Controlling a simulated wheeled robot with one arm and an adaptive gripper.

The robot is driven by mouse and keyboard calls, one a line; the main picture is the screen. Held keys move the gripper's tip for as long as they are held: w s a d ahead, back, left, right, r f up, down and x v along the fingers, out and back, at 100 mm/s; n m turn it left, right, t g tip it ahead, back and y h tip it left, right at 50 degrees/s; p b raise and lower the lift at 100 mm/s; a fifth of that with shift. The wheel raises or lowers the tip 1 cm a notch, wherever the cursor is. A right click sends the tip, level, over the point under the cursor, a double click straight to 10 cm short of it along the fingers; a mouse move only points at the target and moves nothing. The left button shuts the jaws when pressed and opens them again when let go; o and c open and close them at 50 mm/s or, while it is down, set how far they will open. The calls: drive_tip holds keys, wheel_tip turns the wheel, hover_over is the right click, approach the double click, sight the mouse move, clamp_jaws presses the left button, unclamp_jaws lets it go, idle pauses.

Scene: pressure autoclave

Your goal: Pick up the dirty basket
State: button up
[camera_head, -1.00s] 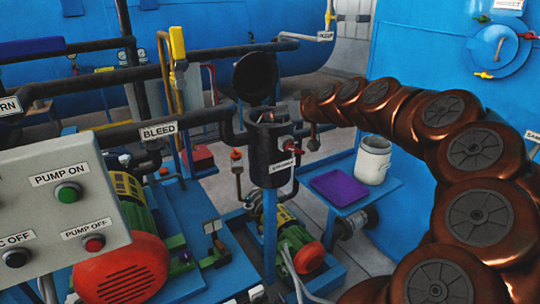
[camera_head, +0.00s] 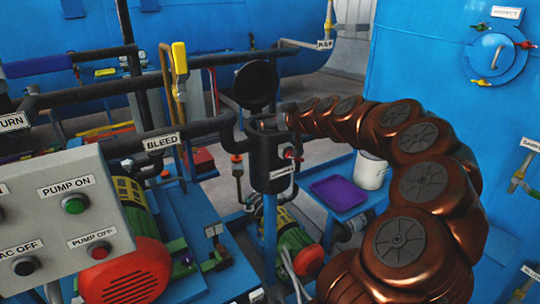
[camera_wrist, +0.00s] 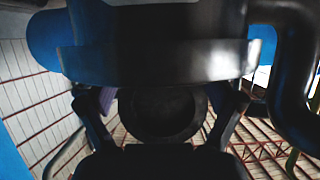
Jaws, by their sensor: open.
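No dirty basket can be made out in either view. The black upright strainer (camera_head: 272,160) stands at the middle of the head view, with its round dark lid (camera_head: 256,85) swung up; its inside is hidden. My gripper (camera_wrist: 160,112) is open, with a finger at each side of the wrist view. A dark round shape lies between and beyond the fingers, and a large dark cylindrical body fills the top of that view. In the head view my arm's end reaches the strainer's top from the right; the fingertips are too small and dark to tell whether they touch it.
A purple tray (camera_head: 338,193) and a white pot (camera_head: 371,171) stand on a blue stand right of the strainer, below my arm. Dark pipes with a BLEED label (camera_head: 161,142) run at left. A grey pump control box (camera_head: 60,215) stands front left. A blue tank wall is right.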

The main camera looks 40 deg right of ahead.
drive_tip(key=shift+c, duration=0.4)
clamp_jaws()
idle(0.4)
